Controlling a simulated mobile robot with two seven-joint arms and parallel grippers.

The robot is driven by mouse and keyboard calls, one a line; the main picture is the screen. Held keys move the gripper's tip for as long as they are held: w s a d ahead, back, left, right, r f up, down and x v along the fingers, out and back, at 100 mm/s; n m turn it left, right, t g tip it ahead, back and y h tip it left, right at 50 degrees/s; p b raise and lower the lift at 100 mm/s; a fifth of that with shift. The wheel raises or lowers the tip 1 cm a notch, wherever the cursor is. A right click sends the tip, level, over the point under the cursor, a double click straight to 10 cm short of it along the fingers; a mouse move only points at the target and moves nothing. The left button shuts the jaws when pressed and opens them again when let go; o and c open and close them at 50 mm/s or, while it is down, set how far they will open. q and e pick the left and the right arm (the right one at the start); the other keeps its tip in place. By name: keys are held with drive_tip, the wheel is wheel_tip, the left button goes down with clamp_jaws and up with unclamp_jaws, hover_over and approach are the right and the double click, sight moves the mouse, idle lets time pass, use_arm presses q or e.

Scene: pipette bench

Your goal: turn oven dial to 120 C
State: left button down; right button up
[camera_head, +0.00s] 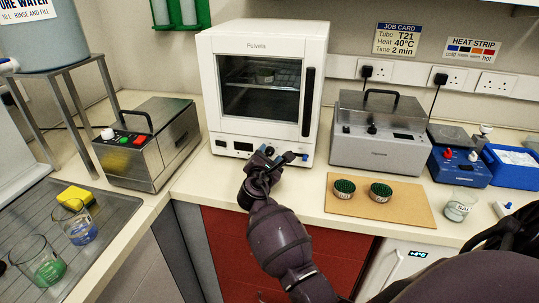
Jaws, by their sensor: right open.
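The oven (212,100) is a white box with a dark glass door and a black vertical handle, standing at the back of the bench. Its lower front panel has a small dark display (242,147) and controls. A dark round dial (270,151) shows in part on this panel, just behind my right gripper (280,160). My right gripper is open at the panel, its fingers close to the dial. I cannot tell whether they touch it. The dial's setting and the display's reading are too small to read. My left gripper is not in view.
A steel water bath (150,150) stands left of the oven and a grey lidded unit (380,150) right of it. A cork board (400,210) with two green-topped racks lies at the front right. A beaker (458,207) stands beside it.

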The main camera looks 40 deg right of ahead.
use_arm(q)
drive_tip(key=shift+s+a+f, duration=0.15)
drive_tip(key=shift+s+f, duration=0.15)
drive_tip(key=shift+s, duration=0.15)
use_arm(e)
drive_tip(key=shift+w+d, duration=0.4)
drive_tip(key=shift+d, duration=0.1)
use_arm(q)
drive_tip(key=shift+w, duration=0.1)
use_arm(e)
drive_tip(key=shift+c, duration=0.4)
drive_tip(key=c, duration=0.7)
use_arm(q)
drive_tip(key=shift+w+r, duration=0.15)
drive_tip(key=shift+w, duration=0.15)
use_arm(e)
drive_tip(key=shift+c, duration=0.2)
